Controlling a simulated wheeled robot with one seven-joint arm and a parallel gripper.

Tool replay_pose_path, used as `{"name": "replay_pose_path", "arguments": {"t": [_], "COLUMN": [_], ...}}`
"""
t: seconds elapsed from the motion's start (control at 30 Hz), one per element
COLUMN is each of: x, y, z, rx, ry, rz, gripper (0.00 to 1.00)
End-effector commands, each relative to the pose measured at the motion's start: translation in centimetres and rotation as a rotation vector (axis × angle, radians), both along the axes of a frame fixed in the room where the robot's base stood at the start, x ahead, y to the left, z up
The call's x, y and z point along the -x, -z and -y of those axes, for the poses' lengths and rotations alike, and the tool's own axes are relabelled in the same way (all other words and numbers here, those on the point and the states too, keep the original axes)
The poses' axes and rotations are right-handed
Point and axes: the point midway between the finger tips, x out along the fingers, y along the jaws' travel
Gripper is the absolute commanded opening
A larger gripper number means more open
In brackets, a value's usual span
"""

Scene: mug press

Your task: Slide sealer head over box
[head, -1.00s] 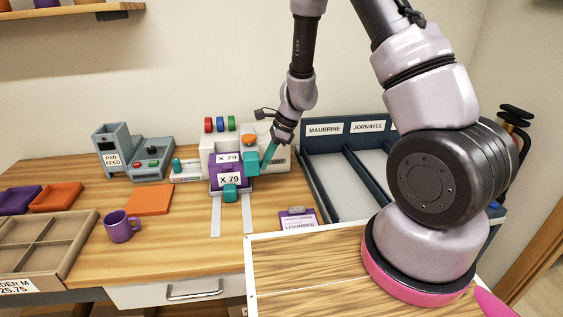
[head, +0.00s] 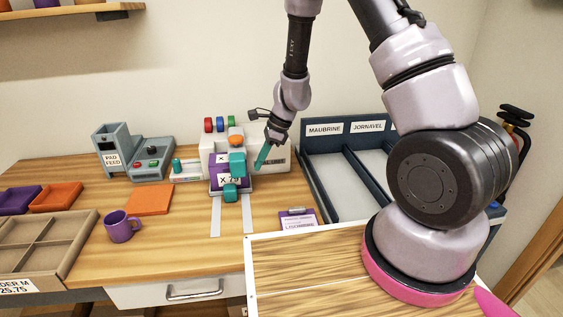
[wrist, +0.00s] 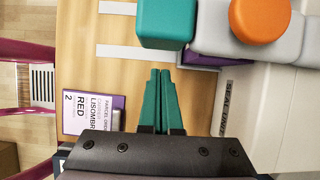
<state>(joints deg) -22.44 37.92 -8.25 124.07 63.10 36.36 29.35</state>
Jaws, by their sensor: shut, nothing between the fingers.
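The sealer (head: 272,157) is a white machine at the back of the bench. A smaller teal block (head: 230,193) is at the box's front. The wrist view shows the teal head (wrist: 165,22), the orange knob (wrist: 259,18) and a purple strip below them. My gripper (head: 261,157) is shut and empty, right of the head; its fingertips (wrist: 160,75) appear slightly apart from it.
Two pale rails (head: 216,215) run forward from the sealer. A clipboard (head: 298,221) lies right of them, before a dark divided tray (head: 308,172). A purple mug (head: 120,227), an orange mat (head: 149,200) and the grey pad feed (head: 113,150) are to the left.

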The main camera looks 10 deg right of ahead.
Motion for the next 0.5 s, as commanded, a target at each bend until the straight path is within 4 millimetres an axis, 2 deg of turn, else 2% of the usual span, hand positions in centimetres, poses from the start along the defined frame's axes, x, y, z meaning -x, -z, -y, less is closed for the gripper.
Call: {"name": "replay_pose_path", "arguments": {"t": [0.23,0.5], "x": [0.0,0.0], "y": [-0.3,-2.9], "z": [0.9,0.9], "rx": [-0.001,-0.001], "ry": [0.0,-0.002], "rz": [0.001,0.003], "gripper": [0.0,0.0]}}
